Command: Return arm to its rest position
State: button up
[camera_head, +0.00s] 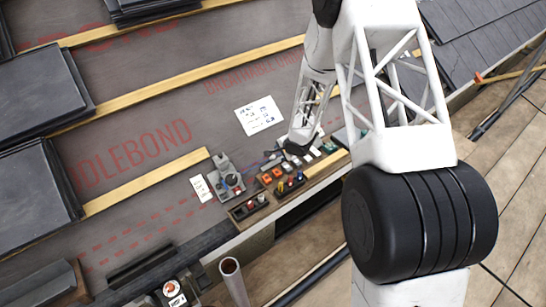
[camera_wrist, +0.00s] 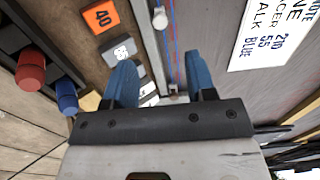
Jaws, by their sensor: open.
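In the wrist view my gripper (camera_wrist: 160,80) shows two blue fingers spread apart with nothing between them. Behind the fingers lie the grey roof underlay and a wooden strip. In the head view my arm reaches down over the roof, and its dark end (camera_head: 297,147) is beside the tool area. The fingers are too small and dark to make out there.
Wooden holders (camera_head: 290,184) with coloured items lie below the arm's end. A printed sheet (camera_head: 260,115) lies on the underlay. Slate stacks (camera_head: 42,90) stand at left, and battens (camera_head: 190,80) cross the roof. A red-capped item (camera_wrist: 30,72) and a blue one (camera_wrist: 66,96) are at left in the wrist view.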

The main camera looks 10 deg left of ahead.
jog(key=s+d+r+n+h, duration=0.1)
jog(key=s+d+r+h, duration=0.1)
jog(key=d+r, duration=0.5)
jog(key=s+d+r+n+t+h, duration=0.1)
jog(key=s+d+r, duration=0.25)
jog(key=r, duration=0.75)
jog(key=s+d+r+n+h, duration=0.1)
jog(key=d+r+h, duration=0.1)
jog(key=d+r, duration=0.55)
jog(key=s+d+r+n+h, duration=0.1)
jog(key=s+d+r, duration=0.2)
jog(key=s+r, duration=0.4)
jog(key=s+d+r, duration=0.3)
jog(key=s+r, duration=0.4)
jog(key=s+d+r+n+g, duration=0.1)
jog(key=s+r, duration=0.1)
jog(key=s, duration=0.7)
jog(key=s+d+r+n+g, duration=0.1)
jog(key=s+r+n, duration=0.1)
jog(key=s, duration=0.7)
jog(key=s+d+r+n+g+y, duration=0.1)
jog(key=s+r, duration=0.2)
jog(key=s, duration=0.6)
jog(key=shift+s+d+r+n, duration=0.15)
jog(key=shift+d+r+n, duration=0.15)
jog(key=shift+r+n, duration=0.1)
